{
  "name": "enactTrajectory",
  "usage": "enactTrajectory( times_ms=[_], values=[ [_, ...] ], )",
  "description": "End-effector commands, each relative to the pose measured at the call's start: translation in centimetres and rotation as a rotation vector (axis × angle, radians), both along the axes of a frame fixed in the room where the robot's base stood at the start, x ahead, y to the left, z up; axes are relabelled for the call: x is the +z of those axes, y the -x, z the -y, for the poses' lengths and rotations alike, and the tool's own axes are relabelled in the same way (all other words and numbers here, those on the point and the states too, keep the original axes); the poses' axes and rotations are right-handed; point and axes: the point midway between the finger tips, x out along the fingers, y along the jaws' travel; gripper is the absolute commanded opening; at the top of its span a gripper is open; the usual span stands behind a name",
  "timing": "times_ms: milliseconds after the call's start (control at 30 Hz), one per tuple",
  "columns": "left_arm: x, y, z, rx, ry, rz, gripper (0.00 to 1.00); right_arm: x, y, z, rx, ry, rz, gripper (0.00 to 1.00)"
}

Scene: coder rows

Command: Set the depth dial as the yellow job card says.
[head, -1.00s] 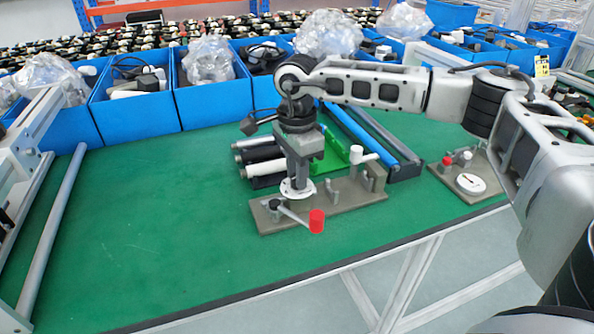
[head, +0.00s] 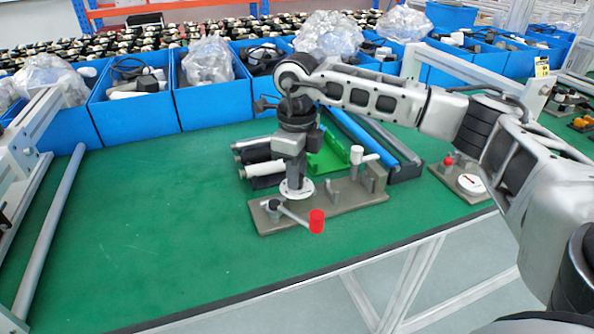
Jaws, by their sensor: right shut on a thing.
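The depth dial (head: 299,195) is a white round disc with dark marks on a grey-brown metal base plate (head: 345,203). My right gripper (head: 295,182) points straight down over its middle and is shut on the dial's knob, which the jaws hide. The dial's pointer is hidden, so its setting cannot be read. The yellow job card (head: 542,67) hangs at the upper right on a light frame post; its writing is too small to read. My left gripper is not in view.
A crank with a red handle (head: 317,221) sticks out in front of the dial. A white-knobbed lever (head: 357,155) stands behind it. A second plate with a white gauge (head: 472,185) lies to the right. Blue bins (head: 137,115) line the back. The green mat (head: 150,225) is clear at left.

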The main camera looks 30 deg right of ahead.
Motion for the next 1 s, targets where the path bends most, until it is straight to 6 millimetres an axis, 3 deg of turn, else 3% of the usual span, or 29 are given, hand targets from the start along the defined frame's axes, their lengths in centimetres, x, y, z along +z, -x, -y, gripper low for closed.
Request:
enactTrajectory(
  times_ms=[1000],
  values=[
    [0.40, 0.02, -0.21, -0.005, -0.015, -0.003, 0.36, 0.28, -0.14, 0.05, -0.966, -0.003, 0.004, 0.01]
  ],
)
